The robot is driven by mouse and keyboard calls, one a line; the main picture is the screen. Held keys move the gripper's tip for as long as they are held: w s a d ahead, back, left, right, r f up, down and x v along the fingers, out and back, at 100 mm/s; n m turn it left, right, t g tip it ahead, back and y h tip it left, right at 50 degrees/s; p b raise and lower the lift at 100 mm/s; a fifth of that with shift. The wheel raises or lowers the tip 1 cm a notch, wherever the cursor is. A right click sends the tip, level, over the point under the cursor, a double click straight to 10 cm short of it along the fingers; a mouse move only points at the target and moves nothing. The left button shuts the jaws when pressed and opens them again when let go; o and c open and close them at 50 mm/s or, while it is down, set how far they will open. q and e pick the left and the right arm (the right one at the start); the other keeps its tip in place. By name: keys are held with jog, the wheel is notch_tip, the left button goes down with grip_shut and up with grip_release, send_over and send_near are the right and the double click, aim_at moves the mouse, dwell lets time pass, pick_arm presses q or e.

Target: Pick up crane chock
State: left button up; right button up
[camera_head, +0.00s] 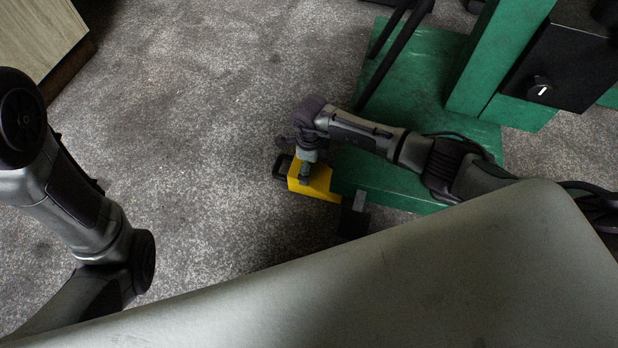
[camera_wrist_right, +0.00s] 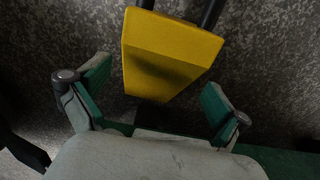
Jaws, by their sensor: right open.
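The crane chock (camera_head: 320,182) is a yellow block with a black handle (camera_head: 281,168) on its left side. It rests on the grey carpet beside the green base. My right gripper (camera_head: 305,172) is directly over the chock in the head view. In the right wrist view the chock's yellow body (camera_wrist_right: 170,55) lies ahead of and between the two spread fingers of my right gripper (camera_wrist_right: 157,78), with clear gaps on both sides. The right gripper is open and empty. My left arm shows at the left of the head view, but its gripper is out of sight.
A green base (camera_head: 425,55) with a green upright and a black box (camera_head: 570,60) stands on the right. A dark block (camera_head: 353,223) lies near the chock. A wooden cabinet (camera_head: 35,35) is at top left. The carpet (camera_head: 200,150) left of the chock is clear.

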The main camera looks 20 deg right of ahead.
aim_at(320, 174)
jog(key=shift+f+b, duration=0.4)
jog(key=shift+f, duration=0.2)
notch_tip(320, 174, down, 4)
jog(key=b, duration=0.3)
jog(key=shift+w+a+b, duration=0.1)
jog(key=shift+b, duration=0.3)
jog(key=shift+r, duration=0.1)
jog(key=shift+c, duration=0.3)
jog(key=c, duration=1.3)
jog(key=shift+w, duration=0.1)
jog(key=shift+c, duration=0.5)
jog(key=shift+r, duration=0.15)
